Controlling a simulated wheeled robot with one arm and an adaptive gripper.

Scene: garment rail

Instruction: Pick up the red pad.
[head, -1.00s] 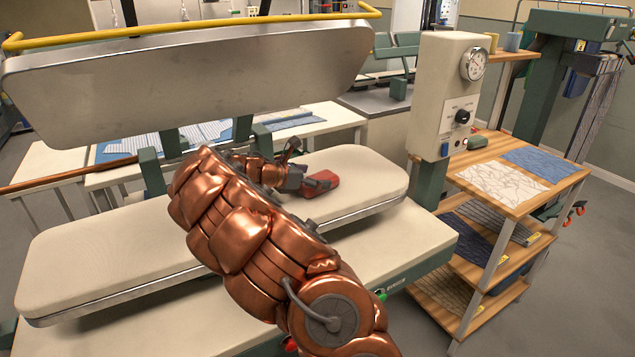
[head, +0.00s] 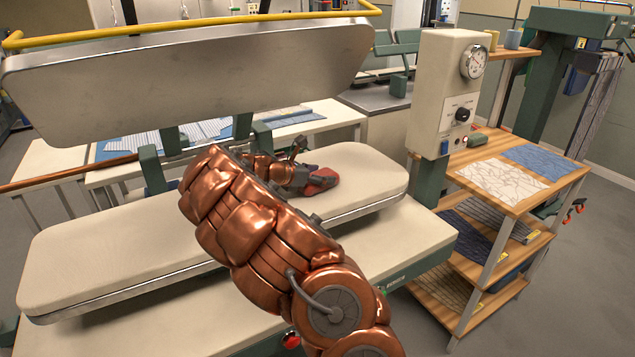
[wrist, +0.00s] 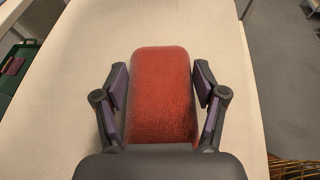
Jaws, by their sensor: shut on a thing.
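The red pad (head: 323,177) is at the right part of the cream lower press board (head: 372,172) in the head view, partly hidden by my gripper (head: 308,180). In the wrist view the red pad (wrist: 162,100) is a rounded, textured block lying lengthwise between my two fingers. My gripper (wrist: 162,78) is shut on it, with one dark finger pad along each side. The near end of the pad is hidden behind the gripper body. I cannot tell whether the pad touches the board or is slightly above it.
The metal upper press plate (head: 190,80) stands raised behind my arm, with a yellow bar (head: 200,22) along its top. A control box with a gauge (head: 450,95) stands at the right. A wooden shelf (head: 478,158) with folded cloths is beyond it. The board's left part is clear.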

